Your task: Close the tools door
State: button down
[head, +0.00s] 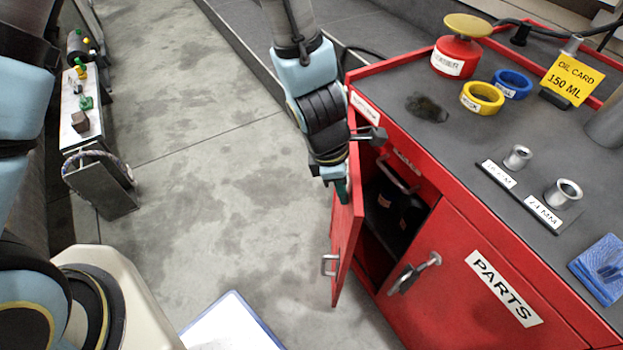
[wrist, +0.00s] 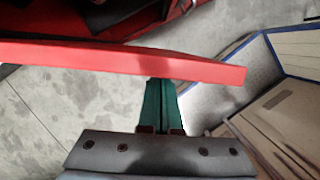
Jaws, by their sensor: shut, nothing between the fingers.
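The tools door (head: 347,232) is a red cabinet door standing open on the left part of the red cabinet, with a metal handle (head: 329,265) on its outer face. A dark opening with a black object inside shows to its right. My gripper (head: 341,190) is at the upper outer side of the door, pointing down. In the wrist view my gripper (wrist: 161,88) has its green fingers together and empty, with their tips at the red door edge (wrist: 190,65). I cannot tell whether they touch it.
The PARTS door (head: 500,283) beside the opening is shut, with its own handle (head: 414,272). The cabinet top (head: 440,135) carries rings, a red can, metal sockets and a yellow card. A blue-edged white panel (head: 232,325) is at the bottom. Bare floor (head: 220,190) lies left of the door.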

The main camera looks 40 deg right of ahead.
jog(key=s+d+n+t+p, duration=0.1)
jog(key=s+d+n+p, duration=0.5)
jog(key=d, duration=0.5)
jog(key=shift+s+n+h+p, duration=0.3)
jog(key=shift+s+h+p, duration=0.1)
jog(key=shift+s+p, duration=0.45)
jog(key=shift+d, duration=0.15)
jog(key=shift+w, duration=0.1)
